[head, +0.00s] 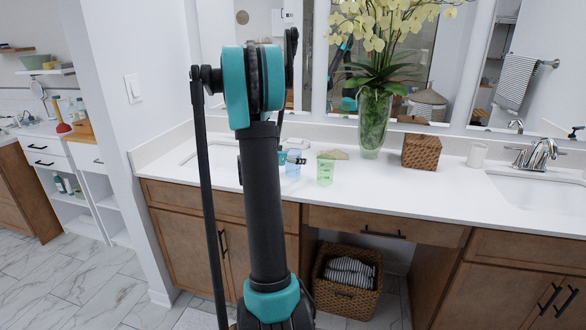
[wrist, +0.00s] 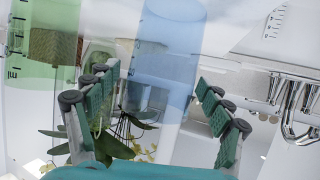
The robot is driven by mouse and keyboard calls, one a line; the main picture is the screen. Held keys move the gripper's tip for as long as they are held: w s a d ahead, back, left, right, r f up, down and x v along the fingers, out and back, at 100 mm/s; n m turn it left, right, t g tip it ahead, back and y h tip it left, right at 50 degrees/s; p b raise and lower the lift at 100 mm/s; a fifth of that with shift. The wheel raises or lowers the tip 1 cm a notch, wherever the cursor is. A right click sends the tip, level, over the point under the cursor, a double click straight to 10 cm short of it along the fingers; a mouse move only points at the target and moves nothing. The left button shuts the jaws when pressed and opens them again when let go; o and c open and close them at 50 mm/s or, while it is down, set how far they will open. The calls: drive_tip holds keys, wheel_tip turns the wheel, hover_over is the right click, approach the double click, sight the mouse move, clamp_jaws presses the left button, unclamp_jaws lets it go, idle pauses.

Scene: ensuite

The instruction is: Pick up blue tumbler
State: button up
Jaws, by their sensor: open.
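The blue tumbler (head: 293,168) is a translucent light-blue cup on the white counter, just right of my arm in the head view. In the wrist view the blue tumbler (wrist: 168,55) spans the gap between my fingers, with visible space to either side. My gripper (wrist: 158,88) is open, one teal-padded finger on each side of it in the picture. I cannot tell how deep the tumbler sits between them. In the head view my arm hides most of the gripper.
A green tumbler (head: 325,172) stands close to the right of the blue one; it also shows in the wrist view (wrist: 45,45), near the left finger. Behind are a glass vase of orchids (head: 373,122) and a wicker box (head: 421,152). A sink (head: 212,152) lies left.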

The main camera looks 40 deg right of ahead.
drive_tip(key=x, duration=0.3)
drive_tip(key=shift+w+d+f, duration=0.1)
drive_tip(key=shift+d, duration=0.25)
drive_tip(key=c, duration=1.4)
drive_tip(key=shift+c, duration=0.2)
